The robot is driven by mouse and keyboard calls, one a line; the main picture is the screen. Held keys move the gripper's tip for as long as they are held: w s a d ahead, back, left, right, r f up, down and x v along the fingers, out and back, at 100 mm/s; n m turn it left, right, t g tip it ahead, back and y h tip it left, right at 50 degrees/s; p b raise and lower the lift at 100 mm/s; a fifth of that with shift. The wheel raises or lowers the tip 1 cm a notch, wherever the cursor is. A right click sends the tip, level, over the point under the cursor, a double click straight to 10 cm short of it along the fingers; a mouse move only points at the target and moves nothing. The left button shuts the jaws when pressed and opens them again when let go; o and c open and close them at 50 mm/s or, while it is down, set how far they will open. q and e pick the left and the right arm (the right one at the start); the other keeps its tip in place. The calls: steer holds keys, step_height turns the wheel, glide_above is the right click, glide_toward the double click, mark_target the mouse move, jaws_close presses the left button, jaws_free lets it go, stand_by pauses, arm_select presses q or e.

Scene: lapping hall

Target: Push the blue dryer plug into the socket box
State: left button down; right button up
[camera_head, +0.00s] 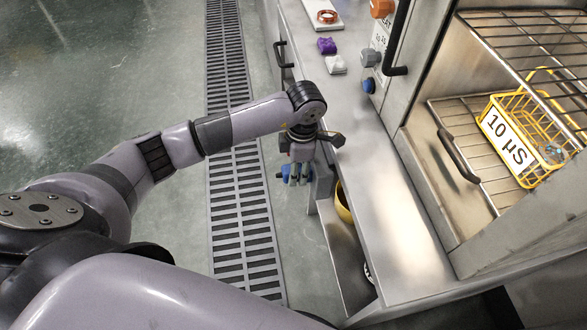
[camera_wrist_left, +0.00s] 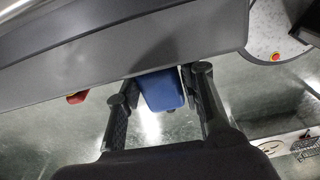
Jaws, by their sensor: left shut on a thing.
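My left gripper (camera_head: 298,174) points down beside the front edge of the steel bench. It is shut on the blue dryer plug (camera_head: 284,172), part of which shows beside the fingers. In the left wrist view the plug (camera_wrist_left: 162,90) sits between the two dark fingers (camera_wrist_left: 160,108). A grey box-like part (camera_head: 324,181) stands just right of the gripper, against the bench side. I cannot tell whether it is the socket box, and no socket opening is visible. The gripper hides part of the plug. My right gripper is not in view.
The bench top (camera_head: 385,205) is clear near the gripper. Purple (camera_head: 327,45) and white (camera_head: 336,65) cloths lie farther back. An open oven (camera_head: 470,205) with a yellow basket (camera_head: 497,155) stands right. A yellow bin (camera_head: 343,203) sits below the bench. A floor grate (camera_head: 240,220) runs left.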

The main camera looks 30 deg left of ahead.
arm_select(q)
steer(key=shift+w+d, duration=0.35)
steer(key=shift+d, duration=0.1)
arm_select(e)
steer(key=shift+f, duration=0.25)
arm_select(q)
steer(key=c, duration=1)
jaws_free()
steer(key=r, duration=0.8)
steer(key=shift+w+d, duration=0.2)
steer(key=shift+d, duration=0.05)
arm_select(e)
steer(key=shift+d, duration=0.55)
